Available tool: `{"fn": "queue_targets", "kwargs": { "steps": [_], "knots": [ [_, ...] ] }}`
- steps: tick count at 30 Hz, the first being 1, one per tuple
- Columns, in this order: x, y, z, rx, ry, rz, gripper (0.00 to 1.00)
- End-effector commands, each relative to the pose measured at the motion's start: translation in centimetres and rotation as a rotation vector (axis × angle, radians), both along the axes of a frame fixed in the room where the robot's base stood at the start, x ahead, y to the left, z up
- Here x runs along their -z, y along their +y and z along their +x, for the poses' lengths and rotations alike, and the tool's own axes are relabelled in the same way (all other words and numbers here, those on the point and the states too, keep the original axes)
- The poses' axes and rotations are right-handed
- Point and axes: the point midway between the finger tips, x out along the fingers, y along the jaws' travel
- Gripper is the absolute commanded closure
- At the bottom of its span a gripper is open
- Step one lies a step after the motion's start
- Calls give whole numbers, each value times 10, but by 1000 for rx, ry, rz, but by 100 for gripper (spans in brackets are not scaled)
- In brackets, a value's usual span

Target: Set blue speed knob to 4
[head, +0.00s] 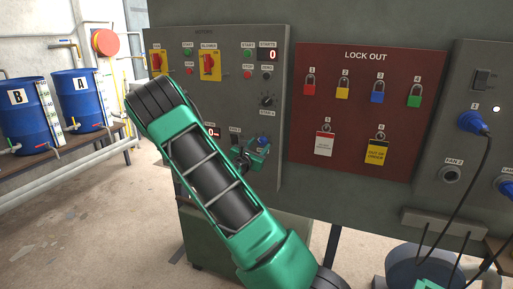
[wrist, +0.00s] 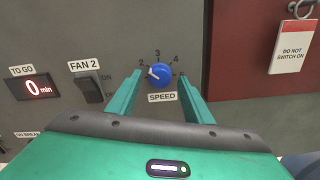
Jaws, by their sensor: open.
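The blue speed knob (wrist: 162,79) sits on the grey panel above the SPEED label (wrist: 162,97). The numbers 2, 3 and 4 show around it, and its white pointer aims up-left, close to the 2. In the wrist view my gripper (wrist: 159,74) is open, with one green finger on each side of the knob and gaps between. I cannot tell how far the fingertips are from the panel. In the head view the knob (head: 262,138) is partly hidden by my gripper (head: 257,150).
A FAN 2 switch (wrist: 88,87) and a red TO GO display (wrist: 38,88) are left of the knob. A hanging tag (wrist: 292,46) on the red lock-out board (head: 366,60) is to the right. A black selector (head: 267,100) sits above the knob.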

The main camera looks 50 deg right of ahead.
Motion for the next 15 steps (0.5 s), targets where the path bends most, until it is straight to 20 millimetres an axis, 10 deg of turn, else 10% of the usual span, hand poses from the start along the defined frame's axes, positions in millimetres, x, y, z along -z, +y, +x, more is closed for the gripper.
{"fn": "queue_targets", "kwargs": {
  "steps": [13,15],
  "knots": [
    [0,-10,4,0,0,0,54],
    [0,-10,4,0,0,0,71]
  ]
}}
